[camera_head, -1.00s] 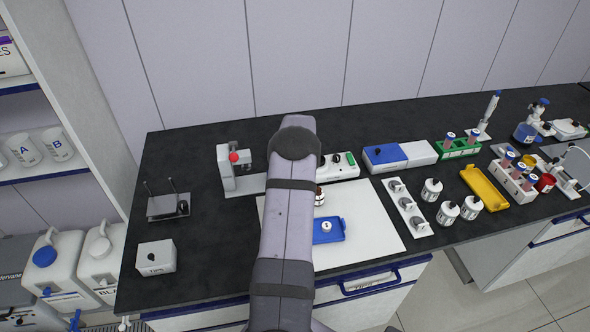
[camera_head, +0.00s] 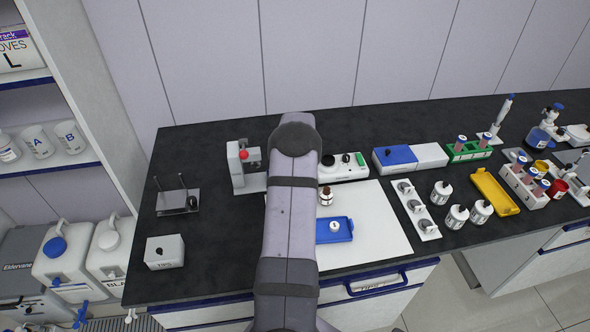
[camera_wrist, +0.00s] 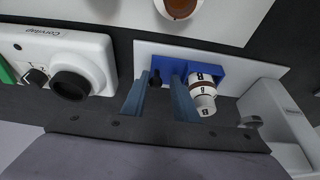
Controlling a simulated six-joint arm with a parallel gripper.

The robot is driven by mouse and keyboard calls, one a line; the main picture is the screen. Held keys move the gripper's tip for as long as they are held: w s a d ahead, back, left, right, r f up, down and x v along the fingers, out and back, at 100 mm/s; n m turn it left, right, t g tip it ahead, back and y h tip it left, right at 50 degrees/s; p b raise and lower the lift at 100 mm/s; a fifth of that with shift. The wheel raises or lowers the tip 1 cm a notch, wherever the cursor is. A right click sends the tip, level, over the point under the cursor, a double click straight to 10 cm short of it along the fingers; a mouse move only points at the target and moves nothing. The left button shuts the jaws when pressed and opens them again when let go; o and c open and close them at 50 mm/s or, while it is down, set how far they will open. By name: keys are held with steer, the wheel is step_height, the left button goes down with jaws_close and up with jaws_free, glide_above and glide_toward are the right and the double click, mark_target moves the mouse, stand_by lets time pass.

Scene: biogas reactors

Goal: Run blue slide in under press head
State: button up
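The blue slide (camera_wrist: 206,65) lies on a pale base plate (camera_wrist: 148,48) in the wrist view, with a black knob (camera_wrist: 155,77) at its left end. A small white vial (camera_wrist: 202,92) with a brown band stands at the slide. The pale press body (camera_wrist: 280,118) is to the right; in the head view the press (camera_head: 237,163) shows a red knob. My gripper (camera_wrist: 159,101) is open, its two blue-grey fingers on either side of the black knob, with a visible gap. Whether they touch it is unclear. My arm hides the slide in the head view.
A white device with a dark dial (camera_wrist: 75,75) stands left of the fingers in the wrist view. A white mat (camera_head: 385,225) holds a blue tray (camera_head: 342,229) and a brown bottle (camera_head: 325,196). A wire stand (camera_head: 178,201) and white box (camera_head: 164,252) stand left on the bench.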

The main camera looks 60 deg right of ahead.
steer(key=shift+w+a, duration=1.15)
steer(key=shift+a, duration=0.05)
steer(key=shift+w+a, duration=0.9)
steer(key=shift+w, duration=0.05)
stand_by(1.1)
steer(key=shift+s+d, duration=0.2)
steer(key=shift+r, duration=0.2)
steer(key=shift+r+p, duration=2.1)
steer(key=shift+r, duration=1.5)
steer(key=shift+w, duration=0.1)
